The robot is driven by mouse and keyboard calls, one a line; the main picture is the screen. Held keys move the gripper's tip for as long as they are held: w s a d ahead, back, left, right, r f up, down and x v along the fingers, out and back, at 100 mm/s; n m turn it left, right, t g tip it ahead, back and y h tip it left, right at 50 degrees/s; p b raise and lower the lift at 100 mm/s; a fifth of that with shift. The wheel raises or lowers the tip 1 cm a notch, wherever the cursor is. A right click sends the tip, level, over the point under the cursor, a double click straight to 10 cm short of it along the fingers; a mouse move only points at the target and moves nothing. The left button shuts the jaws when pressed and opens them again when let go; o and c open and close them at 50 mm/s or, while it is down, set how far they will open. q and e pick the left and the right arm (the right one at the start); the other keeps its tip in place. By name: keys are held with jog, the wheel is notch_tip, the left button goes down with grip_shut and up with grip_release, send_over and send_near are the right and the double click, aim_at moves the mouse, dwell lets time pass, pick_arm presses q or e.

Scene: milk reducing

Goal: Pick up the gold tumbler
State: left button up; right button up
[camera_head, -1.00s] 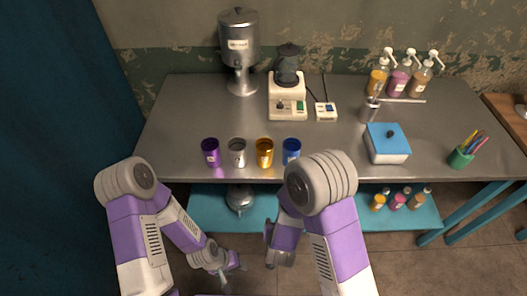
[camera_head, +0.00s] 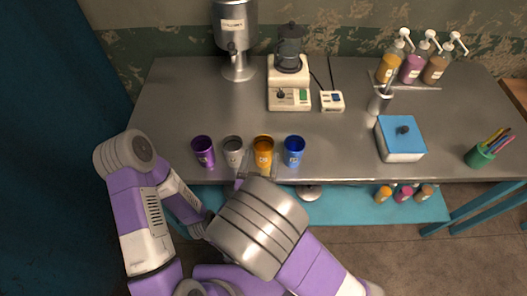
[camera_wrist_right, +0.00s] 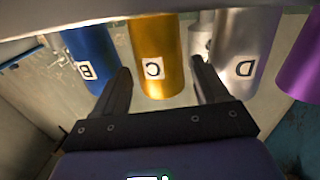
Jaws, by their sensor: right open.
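The gold tumbler (camera_head: 263,150) stands upright near the front edge of the metal table, between the silver tumbler (camera_head: 233,152) and the blue tumbler (camera_head: 294,151). In the right wrist view, which is upside down, the gold tumbler (camera_wrist_right: 156,62) bears a "C" label and sits in line with the gap between my right gripper's spread fingers (camera_wrist_right: 161,68). The right gripper is open; whether it touches the tumbler is unclear. In the head view, the right gripper (camera_head: 257,167) is just in front of the tumbler, partly hidden by its own arm. My left gripper is hidden behind the right arm.
A purple tumbler (camera_head: 203,151) stands at the left end of the row. A blender base (camera_head: 288,84), a metal dispenser (camera_head: 236,38), a blue-lidded box (camera_head: 400,139), a pen cup (camera_head: 479,156) and pump bottles (camera_head: 412,66) stand farther off.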

aim_at(262, 159)
jog(key=w, duration=0.1)
jog(key=w+d, duration=0.1)
jog(key=w, duration=0.1)
jog(key=shift+w+f, duration=0.15)
jog(key=shift+w, duration=0.15)
jog(key=c, duration=0.8)
jog(key=shift+o, duration=0.2)
